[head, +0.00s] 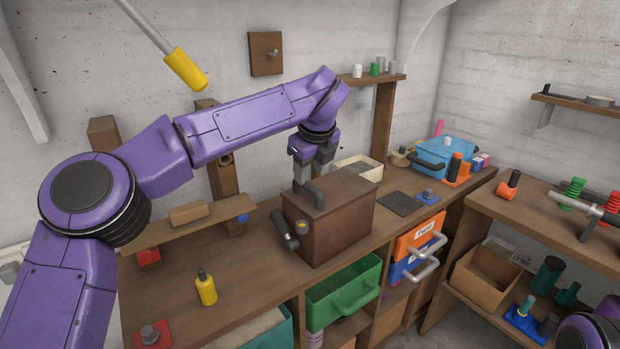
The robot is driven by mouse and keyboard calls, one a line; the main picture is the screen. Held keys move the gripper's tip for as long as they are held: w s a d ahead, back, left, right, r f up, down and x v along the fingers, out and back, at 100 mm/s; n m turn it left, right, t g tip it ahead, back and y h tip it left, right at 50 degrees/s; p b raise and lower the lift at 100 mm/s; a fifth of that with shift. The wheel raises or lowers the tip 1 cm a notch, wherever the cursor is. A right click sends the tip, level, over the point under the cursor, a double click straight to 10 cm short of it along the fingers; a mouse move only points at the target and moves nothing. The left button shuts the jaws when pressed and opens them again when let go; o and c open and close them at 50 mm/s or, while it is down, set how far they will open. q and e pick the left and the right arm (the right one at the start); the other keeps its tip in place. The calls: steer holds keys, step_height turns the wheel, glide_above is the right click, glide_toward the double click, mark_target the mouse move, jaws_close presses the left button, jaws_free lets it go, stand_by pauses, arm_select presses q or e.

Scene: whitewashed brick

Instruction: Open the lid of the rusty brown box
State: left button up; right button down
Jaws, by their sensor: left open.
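The rusty brown box (338,230) stands on the wooden workbench, and its lid (342,190) looks shut. A dark curved handle (313,193) stands on the left part of the lid. My left gripper (311,178) points down just over the lid at this handle. Its jaws are open, with a finger to either side of the handle's upper end as seen here; whether they touch it I cannot tell. Only a purple part of my right arm shows at the lower right corner; the right gripper is out of view.
A dark cylindrical tool (286,231) lies against the box's left side. A yellow bottle (206,287) and a red block (150,335) are on the left of the workbench (255,270). A green drawer (343,290) sticks out below. A blue toolbox (437,155) is at the right.

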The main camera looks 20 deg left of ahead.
mark_target(308, 184)
arm_select(q)
steer(key=shift+a+f+p, duration=0.15)
steer(key=shift+a+f, duration=0.05)
steer(key=shift+f, duration=0.4)
steer(key=shift+a+f+p, duration=0.15)
steer(key=shift+f, duration=0.4)
steer(key=w+f, duration=0.3)
steer(key=shift+a+f, duration=0.1)
steer(key=shift+a, duration=0.1)
steer(key=shift+s+r, duration=0.35)
steer(key=shift+s, duration=0.1)
steer(key=shift+c, duration=0.4)
steer(key=shift+s+r, duration=0.1)
steer(key=shift+s, duration=0.05)
steer(key=c, duration=0.5)
jaws_close()
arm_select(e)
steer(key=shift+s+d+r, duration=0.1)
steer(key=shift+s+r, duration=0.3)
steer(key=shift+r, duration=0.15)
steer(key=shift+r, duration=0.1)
